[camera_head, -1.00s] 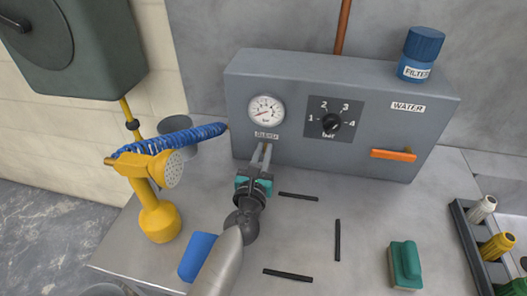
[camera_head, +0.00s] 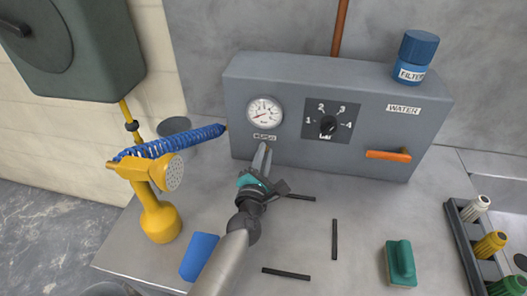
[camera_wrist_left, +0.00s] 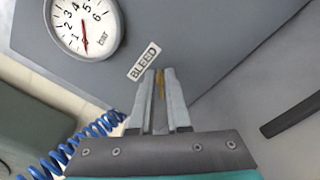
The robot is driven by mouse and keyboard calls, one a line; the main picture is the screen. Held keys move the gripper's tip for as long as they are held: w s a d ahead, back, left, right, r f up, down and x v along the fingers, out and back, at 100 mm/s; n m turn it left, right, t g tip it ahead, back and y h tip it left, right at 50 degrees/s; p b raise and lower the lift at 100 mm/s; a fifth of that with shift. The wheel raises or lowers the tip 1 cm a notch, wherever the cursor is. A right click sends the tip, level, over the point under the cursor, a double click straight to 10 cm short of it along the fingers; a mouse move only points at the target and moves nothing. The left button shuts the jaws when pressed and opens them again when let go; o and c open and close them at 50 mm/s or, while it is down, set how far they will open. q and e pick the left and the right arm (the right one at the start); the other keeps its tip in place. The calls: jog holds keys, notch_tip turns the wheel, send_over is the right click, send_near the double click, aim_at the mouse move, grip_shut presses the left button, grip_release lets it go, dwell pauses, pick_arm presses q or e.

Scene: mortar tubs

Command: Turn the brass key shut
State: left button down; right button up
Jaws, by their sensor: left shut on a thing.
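The brass key (camera_wrist_left: 160,82) sits at the front of the grey box, just below the BLEED label (camera_wrist_left: 142,66) in the left wrist view. My left gripper (camera_wrist_left: 158,92) is shut on the key, which shows between its fingertips. In the head view my left gripper (camera_head: 263,152) reaches the lower left of the box's front, under the round gauge (camera_head: 264,112), and its fingers hide the key. In the wrist view the gripper and label stand tilted to each other. My right gripper is not in view.
The grey box (camera_head: 290,80) carries a selector knob (camera_head: 327,125), an orange lever (camera_head: 388,155) and a blue filter (camera_head: 416,55). A yellow sprayer (camera_head: 160,215) with a blue coiled hose stands at left. A blue cup (camera_head: 199,256), green brush (camera_head: 401,262) and black strips lie on the bench.

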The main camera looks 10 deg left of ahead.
pick_arm(q)
jog(key=m+p, duration=0.1)
jog(key=m, duration=0.3)
jog(key=shift+d+f+m, duration=0.1)
jog(key=shift+f+m, duration=0.05)
jog(key=shift+m, duration=0.15)
jog(key=shift+f+m+p, duration=0.15)
jog(key=shift+m+p, duration=0.4)
jog(key=shift+m, duration=1.45)
jog(key=c, duration=0.9)
grip_release()
jog(key=s+p, duration=0.1)
jog(key=s, duration=1.4)
jog(key=shift+s, duration=0.15)
